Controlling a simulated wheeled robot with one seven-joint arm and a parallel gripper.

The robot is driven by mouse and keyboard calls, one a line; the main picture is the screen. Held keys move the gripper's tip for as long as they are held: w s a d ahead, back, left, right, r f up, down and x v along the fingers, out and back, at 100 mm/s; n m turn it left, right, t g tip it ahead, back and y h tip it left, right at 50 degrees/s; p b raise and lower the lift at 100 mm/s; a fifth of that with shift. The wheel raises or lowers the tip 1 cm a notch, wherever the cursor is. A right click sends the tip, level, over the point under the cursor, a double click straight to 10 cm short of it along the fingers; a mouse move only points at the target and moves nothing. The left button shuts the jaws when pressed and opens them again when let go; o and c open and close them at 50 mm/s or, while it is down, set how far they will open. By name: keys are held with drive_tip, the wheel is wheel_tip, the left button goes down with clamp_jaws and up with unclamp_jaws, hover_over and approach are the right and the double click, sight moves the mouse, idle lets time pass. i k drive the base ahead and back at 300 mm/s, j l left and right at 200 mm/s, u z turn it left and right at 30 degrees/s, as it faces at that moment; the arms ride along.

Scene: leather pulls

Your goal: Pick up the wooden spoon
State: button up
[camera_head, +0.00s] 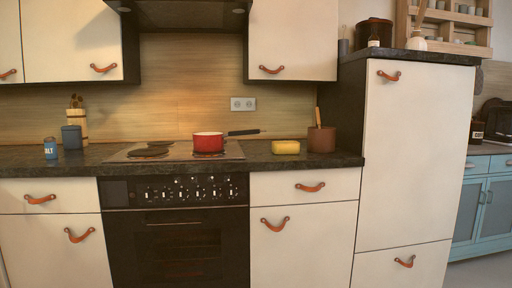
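What looks like a wooden spoon (318,117) stands upright in a brown pot (321,140) on the dark counter, right of the stove and close to the tall cabinet. Only its thin upper part shows above the rim; the lower part is hidden inside the pot. My gripper is not in view.
A yellow block-like item (286,147) sits just left of the brown pot. A red saucepan (208,142) stands on the stove (172,151), its dark handle pointing right. The tall cabinet (415,150) bounds the counter (255,159) at right. A salt tin (50,149) stands far left.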

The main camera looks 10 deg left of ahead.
sight(317, 110)
drive_tip(key=i+j+u, duration=0.1)
drive_tip(key=i+j, duration=0.3)
drive_tip(key=i+j+u, duration=0.15)
drive_tip(key=i+j, duration=0.15)
drive_tip(key=i, duration=0.35)
